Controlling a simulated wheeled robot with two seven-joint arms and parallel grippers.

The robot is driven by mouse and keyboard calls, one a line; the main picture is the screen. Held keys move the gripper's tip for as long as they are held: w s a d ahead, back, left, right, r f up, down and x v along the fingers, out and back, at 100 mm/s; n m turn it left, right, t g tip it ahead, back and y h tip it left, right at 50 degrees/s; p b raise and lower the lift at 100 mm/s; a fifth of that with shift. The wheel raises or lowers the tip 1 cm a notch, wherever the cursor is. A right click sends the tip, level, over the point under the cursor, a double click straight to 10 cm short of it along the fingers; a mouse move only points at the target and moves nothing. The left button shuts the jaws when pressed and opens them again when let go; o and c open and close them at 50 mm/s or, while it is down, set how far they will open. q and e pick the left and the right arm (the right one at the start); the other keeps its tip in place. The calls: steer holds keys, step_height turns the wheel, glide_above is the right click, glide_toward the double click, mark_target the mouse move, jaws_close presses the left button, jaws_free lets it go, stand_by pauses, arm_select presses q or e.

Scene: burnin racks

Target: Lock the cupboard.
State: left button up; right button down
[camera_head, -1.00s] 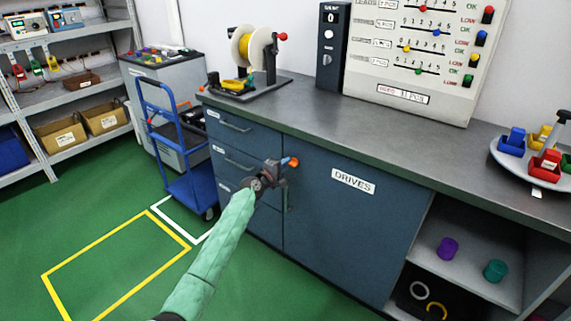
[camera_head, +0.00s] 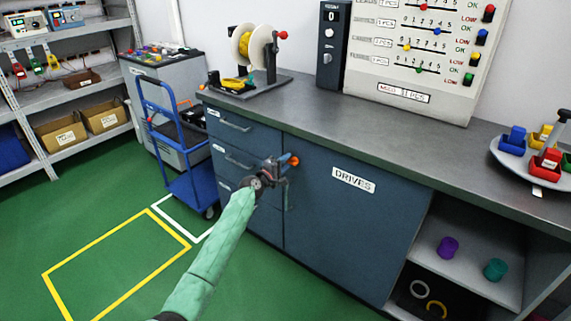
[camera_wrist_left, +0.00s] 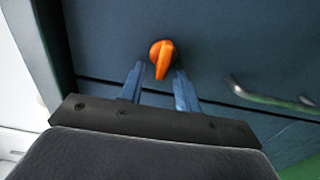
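The cupboard is the blue-grey door marked DRIVES (camera_head: 350,225) under the workbench, and it looks closed. An orange knob (camera_head: 294,160) sits at the upper left of that door. In the left wrist view the orange knob (camera_wrist_left: 161,58) lies just ahead of and between my two fingertips. My left gripper (camera_head: 282,167) is at the knob, and in the left wrist view its fingers (camera_wrist_left: 158,85) are apart. I cannot tell whether they touch the knob. A metal door handle (camera_wrist_left: 270,98) shows to the right in the left wrist view. My right gripper is not in view.
A drawer stack (camera_head: 240,150) stands left of the door, and an open shelf (camera_head: 470,255) with rings and cups is on its right. A blue trolley (camera_head: 185,190) stands to the left. The bench top (camera_head: 300,115) holds a cable spool (camera_head: 254,48). Green floor is free at lower left.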

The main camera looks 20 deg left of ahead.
arm_select(q)
steer(key=v, duration=0.7)
steer(key=shift+s+a, duration=0.15)
steer(key=shift+s, duration=0.15)
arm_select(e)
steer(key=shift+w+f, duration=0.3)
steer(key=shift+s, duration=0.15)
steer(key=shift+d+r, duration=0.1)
